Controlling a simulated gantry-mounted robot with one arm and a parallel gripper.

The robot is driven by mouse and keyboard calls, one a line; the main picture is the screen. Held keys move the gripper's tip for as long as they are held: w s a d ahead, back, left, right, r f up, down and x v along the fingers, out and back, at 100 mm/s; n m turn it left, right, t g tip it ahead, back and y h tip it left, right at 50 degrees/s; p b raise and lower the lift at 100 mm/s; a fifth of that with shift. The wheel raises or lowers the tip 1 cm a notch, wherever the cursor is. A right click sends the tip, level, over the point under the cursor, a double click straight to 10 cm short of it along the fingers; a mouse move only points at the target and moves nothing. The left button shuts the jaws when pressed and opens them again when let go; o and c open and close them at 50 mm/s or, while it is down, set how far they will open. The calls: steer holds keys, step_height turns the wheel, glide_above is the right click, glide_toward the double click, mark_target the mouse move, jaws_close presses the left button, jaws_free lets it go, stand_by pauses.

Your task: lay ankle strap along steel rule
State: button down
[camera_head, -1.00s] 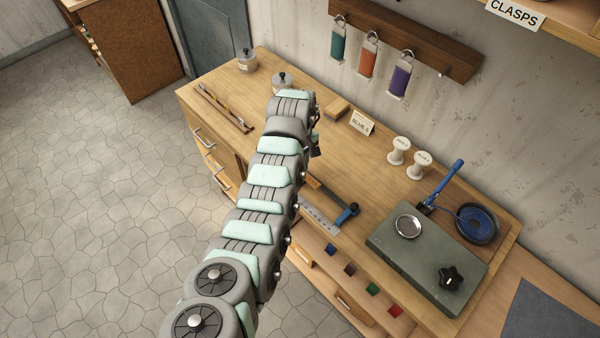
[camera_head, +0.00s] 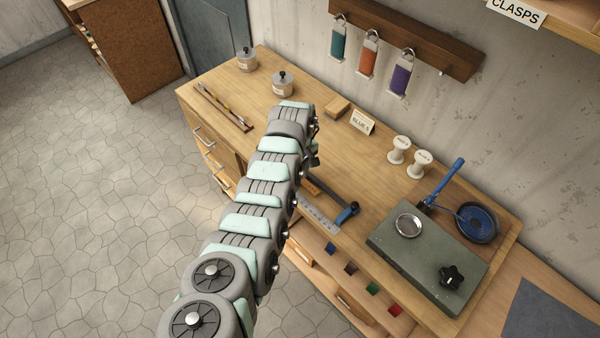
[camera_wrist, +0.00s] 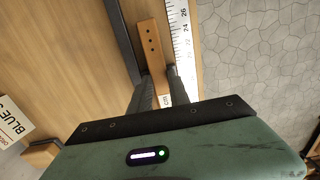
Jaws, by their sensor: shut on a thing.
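The ankle strap is a tan leather strip (camera_wrist: 152,48) with several small holes. In the wrist view it sticks out ahead of my gripper (camera_wrist: 157,86), which is shut on it. The steel rule (camera_wrist: 182,40), white with black numbers, lies close along the strap's right side, and the two run nearly parallel. I cannot tell whether they touch. A dark bar (camera_wrist: 123,40) runs along the strap's left side. In the head view the rule (camera_head: 320,214) shows near the bench's front edge, with a bit of the strap (camera_head: 311,187) beside it; my arm hides the gripper.
A blue-ended clamp or handle (camera_head: 347,214) sits at the rule's right end. Two white spools (camera_head: 409,157), a card (camera_head: 362,122) and jars (camera_head: 283,84) stand toward the back.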

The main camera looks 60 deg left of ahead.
steer(key=shift+f, duration=0.2)
steer(key=c, duration=1.2)
jaws_free()
steer(key=shift+r, duration=0.1)
steer(key=shift+c, duration=0.2)
steer(key=shift+s+r+p, duration=0.1)
steer(key=shift+r+p, duration=0.25)
steer(key=shift+r, duration=0.4)
step_height(320, 180, up, 12)
steer(key=shift+f, duration=0.25)
steer(key=shift+a, duration=0.1)
